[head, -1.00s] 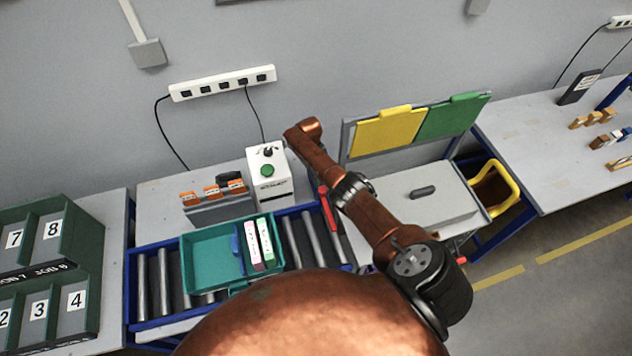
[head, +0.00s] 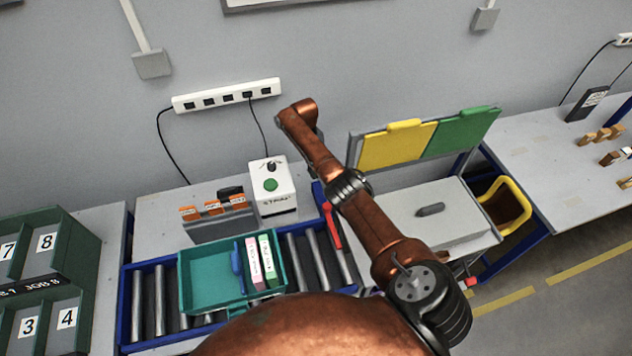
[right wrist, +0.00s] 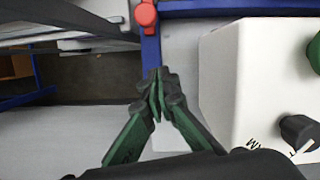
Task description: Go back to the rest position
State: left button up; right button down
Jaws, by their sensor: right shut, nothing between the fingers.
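My right arm crosses the middle of the head view, its copper forearm (head: 375,220) reaching up and left to a wrist end (head: 300,112) above and behind the white button box. The right gripper's fingers cannot be made out in the head view. In the right wrist view the right gripper (right wrist: 158,88) has its green fingers together and empty, beside the white box (right wrist: 255,85) and apart from it as far as I can tell. My left gripper is in neither view.
A teal tray (head: 188,272) with a pink and a green-white item sits on the roller conveyor (head: 160,300). A red lever (head: 331,226) stands beside the button box (head: 272,200). Yellow and green panels (head: 398,145) stand above a grey lidded box (head: 440,215).

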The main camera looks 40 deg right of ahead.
jog(key=shift+s+d+r, duration=0.1)
jog(key=shift+d+r, duration=0.05)
jog(key=shift+r, duration=0.25)
jog(key=shift+f, duration=0.1)
